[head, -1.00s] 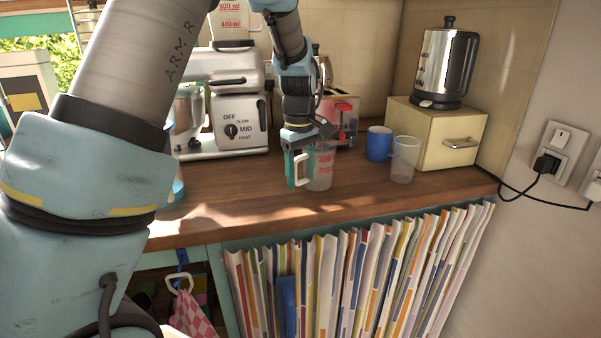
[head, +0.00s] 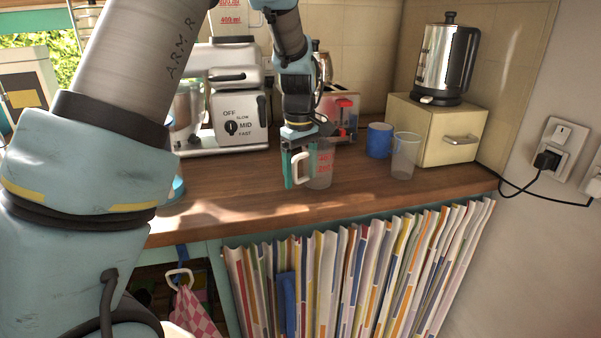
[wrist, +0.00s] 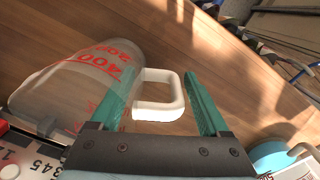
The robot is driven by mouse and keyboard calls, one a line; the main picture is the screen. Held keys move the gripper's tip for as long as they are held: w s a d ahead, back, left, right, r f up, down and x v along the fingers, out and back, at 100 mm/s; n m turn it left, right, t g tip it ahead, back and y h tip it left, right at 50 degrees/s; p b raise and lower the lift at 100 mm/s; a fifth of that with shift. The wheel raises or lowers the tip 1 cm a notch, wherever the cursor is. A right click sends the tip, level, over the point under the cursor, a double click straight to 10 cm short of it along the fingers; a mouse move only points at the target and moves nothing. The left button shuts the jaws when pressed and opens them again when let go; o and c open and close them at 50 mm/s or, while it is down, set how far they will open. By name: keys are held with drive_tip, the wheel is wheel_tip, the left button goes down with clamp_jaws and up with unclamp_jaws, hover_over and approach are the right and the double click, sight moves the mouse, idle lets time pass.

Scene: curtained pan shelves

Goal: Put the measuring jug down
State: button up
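The measuring jug (head: 322,168) is clear with red markings and a white handle (head: 302,168). It appears to stand upright on the wooden counter (head: 235,200), near its front edge. In the wrist view, the jug (wrist: 88,80) is at the left and its handle (wrist: 168,112) points toward the middle. My gripper (head: 297,183) points down around the handle. In the wrist view, my gripper's two green fingers (wrist: 160,75) stand apart, one on each side of the handle, with a gap at the right finger.
A blue mug (head: 379,141) and a clear cup (head: 404,157) stand to the right. A toaster (head: 342,117) and a mixer (head: 235,110) stand behind. A kettle (head: 447,62) sits on a cream box (head: 435,130). The counter front left of the jug is bare.

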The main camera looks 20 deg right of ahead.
drive_tip(key=shift+o, duration=1)
wheel_tip(320, 180, up, 11)
drive_tip(key=shift+s+a+f+b, duration=0.1)
drive_tip(key=shift+a+b, duration=0.05)
drive_tip(key=shift+b, duration=0.9)
drive_tip(key=shift+c, duration=0.2)
clamp_jaws()
